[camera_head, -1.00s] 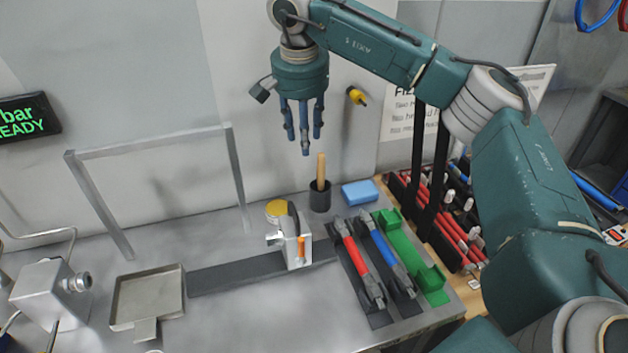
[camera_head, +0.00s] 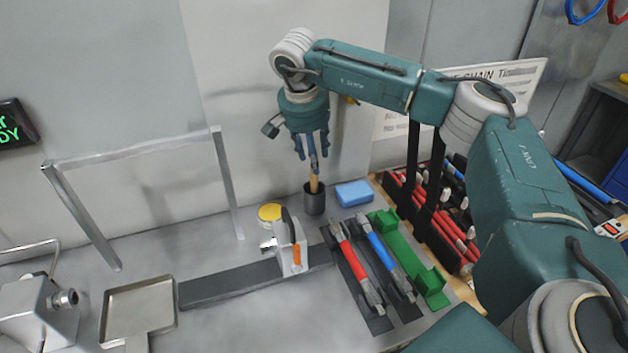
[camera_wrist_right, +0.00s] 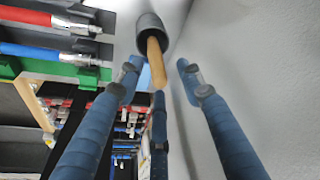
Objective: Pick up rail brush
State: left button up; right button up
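The rail brush shows as a wooden handle (camera_head: 314,184) standing up out of a dark cup (camera_head: 314,204) at the back of the bench; its lower end is hidden in the cup. My right gripper (camera_head: 312,158) points down directly above the handle, its fingers spread. In the right wrist view the handle (camera_wrist_right: 156,62) reaches from the cup (camera_wrist_right: 150,30) toward the space between the blue fingers of the open gripper (camera_wrist_right: 158,78). The fingers are not closed on it. My left gripper is not in view.
A blue block (camera_head: 354,194) lies just right of the cup, and a yellow-topped tin (camera_head: 270,212) stands left of it. A grey device with an orange part (camera_head: 290,246), red (camera_head: 355,264) and blue (camera_head: 386,254) tools and a green holder (camera_head: 410,262) are nearer. A metal frame (camera_head: 228,180) stands left.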

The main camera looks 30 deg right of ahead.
jog(key=shift+d+f, duration=0.25)
jog(key=shift+f, duration=0.3)
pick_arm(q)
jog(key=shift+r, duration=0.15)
pick_arm(e)
grip_shut()
